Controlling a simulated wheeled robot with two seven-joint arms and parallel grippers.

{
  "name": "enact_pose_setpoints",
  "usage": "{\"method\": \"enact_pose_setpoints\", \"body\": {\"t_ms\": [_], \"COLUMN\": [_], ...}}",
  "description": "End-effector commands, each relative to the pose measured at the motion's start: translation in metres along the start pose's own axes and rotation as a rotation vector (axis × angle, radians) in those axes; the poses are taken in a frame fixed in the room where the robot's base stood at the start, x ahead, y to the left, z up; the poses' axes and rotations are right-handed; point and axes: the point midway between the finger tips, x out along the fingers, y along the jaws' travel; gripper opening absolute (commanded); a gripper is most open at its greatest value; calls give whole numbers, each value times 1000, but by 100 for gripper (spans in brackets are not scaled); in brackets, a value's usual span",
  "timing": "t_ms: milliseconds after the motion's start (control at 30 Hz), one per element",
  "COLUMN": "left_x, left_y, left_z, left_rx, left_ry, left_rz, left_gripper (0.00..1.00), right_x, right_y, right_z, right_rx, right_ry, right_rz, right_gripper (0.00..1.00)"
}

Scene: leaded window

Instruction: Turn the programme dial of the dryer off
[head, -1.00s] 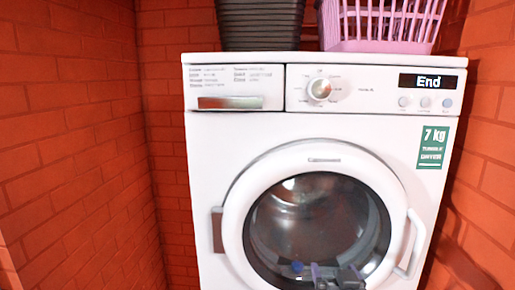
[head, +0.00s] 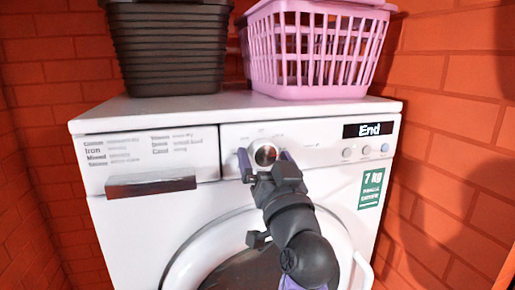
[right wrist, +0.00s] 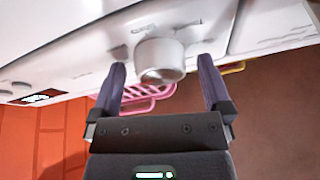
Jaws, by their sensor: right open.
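The dryer (head: 140,219) is white, with a panel along its top front. Its programme dial (head: 265,154) is a round silver-white knob in the middle of the panel; it also shows in the right wrist view (right wrist: 160,60). The display (head: 368,130) reads "End". My right gripper (head: 264,158) is open at the dial, one finger on each side of it. In the right wrist view the fingers (right wrist: 163,78) stand apart with the knob between and just beyond their tips, with gaps visible. The dial's pointer is not clear. My left gripper is not in view.
A dark ribbed basket (head: 168,50) and a pink laundry basket (head: 315,50) stand on top of the dryer. Small buttons (head: 365,150) lie right of the dial. The drawer handle (head: 150,187) juts out at left. Brick walls (head: 455,160) close in both sides.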

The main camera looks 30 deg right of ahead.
Motion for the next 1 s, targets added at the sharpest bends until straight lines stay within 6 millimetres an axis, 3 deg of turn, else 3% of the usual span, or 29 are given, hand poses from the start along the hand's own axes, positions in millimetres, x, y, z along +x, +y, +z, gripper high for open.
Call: {"method": "enact_pose_setpoints", "body": {"t_ms": [200, 233, 633, 1000], "left_x": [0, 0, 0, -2], "left_y": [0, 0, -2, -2], "left_z": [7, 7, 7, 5], "left_rx": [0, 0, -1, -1], "left_ry": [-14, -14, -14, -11], "left_rz": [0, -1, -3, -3], "left_gripper": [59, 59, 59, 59], "right_x": [0, 0, 0, 0], "right_y": [0, 0, 0, 0], "right_z": [0, 0, 0, 0], "right_rx": [0, 0, 0, -74], "right_ry": [0, -1, 0, -6], "right_rz": [0, 0, 0, -28], "right_gripper": [100, 96, 11, 9]}}
